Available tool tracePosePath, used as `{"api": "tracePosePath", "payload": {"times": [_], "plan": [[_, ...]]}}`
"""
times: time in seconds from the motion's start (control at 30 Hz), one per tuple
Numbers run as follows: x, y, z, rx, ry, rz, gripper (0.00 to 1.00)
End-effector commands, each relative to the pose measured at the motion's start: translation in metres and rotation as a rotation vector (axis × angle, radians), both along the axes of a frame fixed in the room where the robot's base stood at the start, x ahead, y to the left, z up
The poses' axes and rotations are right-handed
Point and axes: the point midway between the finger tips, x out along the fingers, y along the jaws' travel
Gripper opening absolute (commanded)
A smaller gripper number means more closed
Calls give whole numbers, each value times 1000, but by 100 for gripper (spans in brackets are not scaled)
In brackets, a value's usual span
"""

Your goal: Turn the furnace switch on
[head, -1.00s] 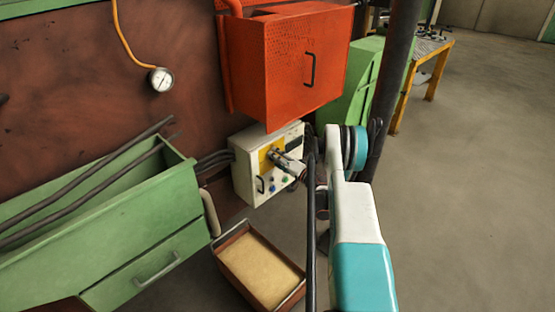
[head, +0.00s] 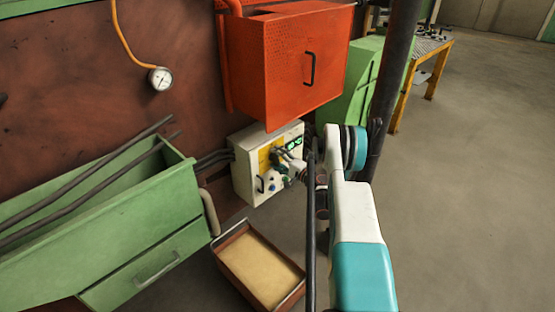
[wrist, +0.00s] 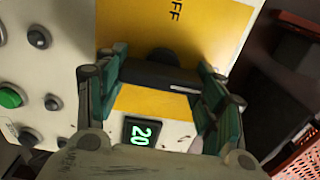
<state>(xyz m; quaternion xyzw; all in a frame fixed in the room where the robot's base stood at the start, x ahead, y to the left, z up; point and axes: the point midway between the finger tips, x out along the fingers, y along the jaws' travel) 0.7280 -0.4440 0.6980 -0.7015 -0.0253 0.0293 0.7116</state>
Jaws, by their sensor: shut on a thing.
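The furnace switch (wrist: 160,76) is a black knob on a yellow plate (wrist: 125,30) in the wrist view. Part of the label, "FF", shows at the top of that plate. My gripper (wrist: 161,70) is shut on the knob, one green-padded finger at each end. In the head view, my gripper (head: 280,158) is at the front of the white control box (head: 242,178) and hides the knob. A small display on the box glows green in the head view (head: 295,143). It reads "20" in the wrist view (wrist: 143,132).
An orange cabinet (head: 285,75) hangs just above the control box. A green bin (head: 150,235) with bent bars stands left. A sand-filled tray (head: 231,236) lies below. A dark post (head: 398,75) stands behind my arm. Open floor (head: 475,190) lies right.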

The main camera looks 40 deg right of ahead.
Motion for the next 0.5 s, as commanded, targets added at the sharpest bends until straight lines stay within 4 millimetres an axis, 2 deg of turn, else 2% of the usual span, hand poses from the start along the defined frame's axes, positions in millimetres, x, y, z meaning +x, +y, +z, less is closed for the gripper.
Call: {"api": "tracePosePath", "payload": {"times": [0.27, 0.3, 0.33, 0.37, 0.5], "plan": [[0, -1, 1, 3, -2, -2, 39], [0, -1, 1, 3, -2, -2, 72], [0, -1, 1, 3, -2, -2, 78], [0, -1, 1, 3, -2, -2, 83], [0, -1, 1, 2, -2, -1, 83]]}}
